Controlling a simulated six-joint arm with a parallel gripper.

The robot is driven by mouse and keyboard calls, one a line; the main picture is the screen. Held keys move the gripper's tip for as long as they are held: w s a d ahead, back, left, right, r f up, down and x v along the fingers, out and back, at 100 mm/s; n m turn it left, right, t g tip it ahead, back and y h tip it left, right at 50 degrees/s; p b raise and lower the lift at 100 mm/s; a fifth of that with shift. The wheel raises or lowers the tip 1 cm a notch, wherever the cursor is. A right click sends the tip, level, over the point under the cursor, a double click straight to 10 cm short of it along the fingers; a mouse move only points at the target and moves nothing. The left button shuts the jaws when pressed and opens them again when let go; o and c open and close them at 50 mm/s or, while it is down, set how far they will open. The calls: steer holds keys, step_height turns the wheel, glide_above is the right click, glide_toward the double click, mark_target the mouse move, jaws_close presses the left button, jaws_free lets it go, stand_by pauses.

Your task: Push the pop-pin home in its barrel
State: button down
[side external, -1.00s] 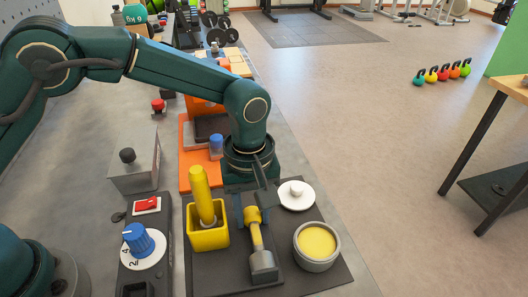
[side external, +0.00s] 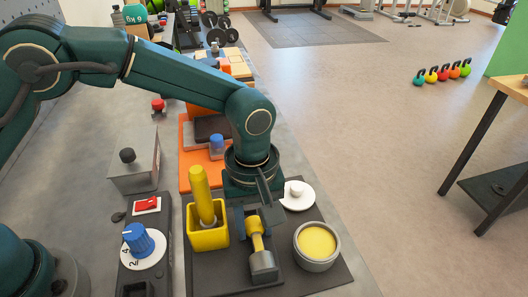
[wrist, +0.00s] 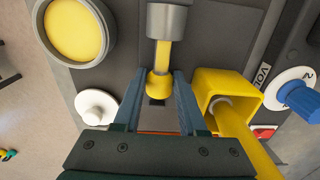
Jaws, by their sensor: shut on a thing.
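The pop-pin (side external: 257,239) is a yellow pin with a wider knob at its far end. Its shaft runs into the grey barrel (side external: 263,264) on the dark rubber tile. In the wrist view the knob (wrist: 159,87) sits between the two blue-grey fingers of my gripper (wrist: 160,80), and the barrel (wrist: 166,20) is at the top. A length of yellow shaft shows between knob and barrel. My gripper (side external: 256,217) is shut on the knob in the side view. The pin's end inside the barrel is hidden.
A yellow square cup (side external: 208,239) with a yellow handle (side external: 202,192) stands close to the left of the pin. A grey pot with yellow contents (side external: 317,243) and a white knobbed disc (side external: 296,196) are on the right. A blue dial (side external: 138,240) is farther left.

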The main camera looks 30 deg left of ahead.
mark_target(256, 235)
steer(key=shift+s+d, duration=0.4)
steer(key=shift+s, duration=0.1)
stand_by(0.3)
steer(key=shift+c, duration=1.9)
jaws_free()
steer(key=shift+r, duration=2.55)
